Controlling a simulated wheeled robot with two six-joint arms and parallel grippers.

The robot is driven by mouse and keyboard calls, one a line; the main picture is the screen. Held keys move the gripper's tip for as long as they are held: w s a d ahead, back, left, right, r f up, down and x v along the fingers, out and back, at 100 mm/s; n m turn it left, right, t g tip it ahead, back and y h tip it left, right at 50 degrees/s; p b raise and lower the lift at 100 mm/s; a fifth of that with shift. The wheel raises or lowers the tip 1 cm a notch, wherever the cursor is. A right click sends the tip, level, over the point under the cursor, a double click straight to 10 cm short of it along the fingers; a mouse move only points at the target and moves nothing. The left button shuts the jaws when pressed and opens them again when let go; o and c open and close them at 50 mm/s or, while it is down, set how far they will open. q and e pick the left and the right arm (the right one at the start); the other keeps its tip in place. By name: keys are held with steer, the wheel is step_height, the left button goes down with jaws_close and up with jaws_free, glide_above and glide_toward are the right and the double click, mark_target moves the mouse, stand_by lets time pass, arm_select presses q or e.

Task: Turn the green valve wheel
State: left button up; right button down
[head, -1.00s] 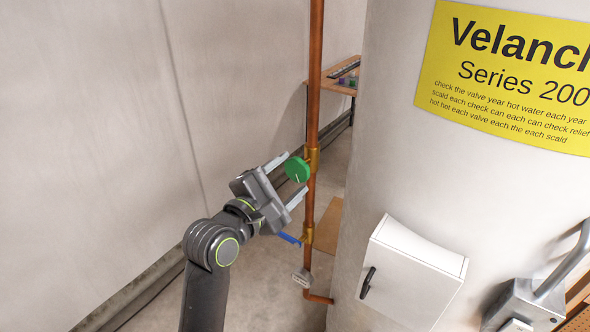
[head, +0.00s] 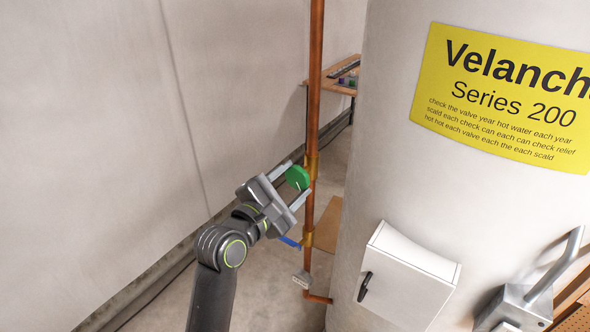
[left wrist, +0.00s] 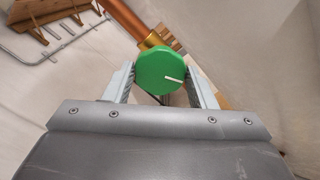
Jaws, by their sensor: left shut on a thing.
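The green valve wheel (head: 298,178) sits on a brass fitting on the vertical copper pipe (head: 316,70). It is a faceted disc with a white line mark on its face. My left gripper (head: 296,180) has one finger on each side of the wheel and is shut on it. In the left wrist view the wheel (left wrist: 160,70) fills the space between the two fingertips (left wrist: 161,76), with the white mark pointing right and slightly down. My right gripper is not in view.
A blue lever (head: 289,242) and a tag (head: 301,280) are lower on the pipe. A white cylinder with a yellow sign (head: 500,145) and a white box (head: 408,276) stands to the right. A wooden shelf (head: 345,88) is behind.

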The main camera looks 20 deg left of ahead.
arm_select(q)
steer(key=shift+r+n+p, duration=0.15)
steer(key=shift+n+p, duration=0.45)
steer(key=shift+p, duration=0.1)
steer(key=shift+f, duration=0.2)
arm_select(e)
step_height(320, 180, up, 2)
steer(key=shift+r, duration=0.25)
arm_select(q)
steer(key=n+p, duration=0.1)
steer(key=p, duration=0.1)
steer(key=shift+r+n+p, duration=0.25)
steer(key=shift+n+p, duration=0.1)
steer(key=shift+n, duration=0.05)
steer(key=shift+f+n, duration=0.25)
steer(key=shift+n, duration=0.55)
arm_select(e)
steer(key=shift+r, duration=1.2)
arm_select(q)
steer(key=shift+n, duration=1.4)
